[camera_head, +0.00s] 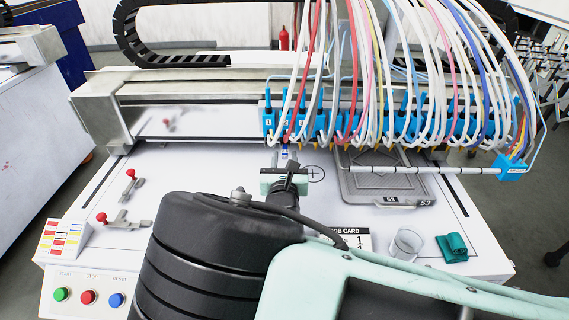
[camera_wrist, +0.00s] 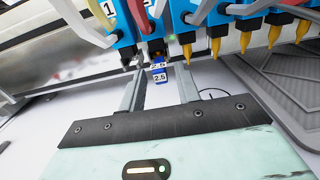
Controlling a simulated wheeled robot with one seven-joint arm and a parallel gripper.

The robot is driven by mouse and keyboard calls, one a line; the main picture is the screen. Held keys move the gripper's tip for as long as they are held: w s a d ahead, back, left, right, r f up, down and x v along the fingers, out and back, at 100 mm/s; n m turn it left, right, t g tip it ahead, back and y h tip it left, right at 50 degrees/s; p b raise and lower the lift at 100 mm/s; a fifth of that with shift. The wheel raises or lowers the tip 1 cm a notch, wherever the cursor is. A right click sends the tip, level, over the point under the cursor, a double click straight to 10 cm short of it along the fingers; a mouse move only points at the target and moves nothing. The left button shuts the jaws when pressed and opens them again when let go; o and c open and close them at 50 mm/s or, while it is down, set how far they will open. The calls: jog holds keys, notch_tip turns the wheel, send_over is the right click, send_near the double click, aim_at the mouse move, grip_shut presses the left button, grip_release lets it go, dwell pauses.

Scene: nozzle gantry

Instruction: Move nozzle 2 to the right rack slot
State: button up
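A row of blue nozzle blocks hangs on the gantry, the left ones numbered. The second block from the left (camera_wrist: 154,42) bears a small blue piece marked 2.5 (camera_wrist: 159,74) at its lower end, taken to be nozzle 2; it also shows in the head view (camera_head: 285,152). My gripper (camera_wrist: 161,80) is open, its two grey fingers apart on either side of the blue piece, with gaps showing. I cannot tell how far the fingertips reach past it. In the head view my gripper (camera_head: 286,160) is under the left end of the row. I cannot make out a right rack slot.
Blocks further right carry yellow tips (camera_wrist: 214,46) close to my right finger. A grey tray marked 53 (camera_head: 385,201) lies right of my gripper. A clear cup (camera_head: 405,244) and a teal cloth (camera_head: 452,247) stand front right. Red-knobbed clamps (camera_head: 125,220) are at left. Hoses hang above.

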grip_shut()
jog(key=shift+r+p, duration=0.3)
jog(key=shift+p, duration=0.15)
dwell(0.7)
jog(key=s+p, duration=0.2)
jog(key=s, duration=0.4)
jog(key=shift+s+p, duration=0.2)
jog(key=shift+p, duration=0.2)
dwell(0.8)
jog(key=shift+a, duration=0.1)
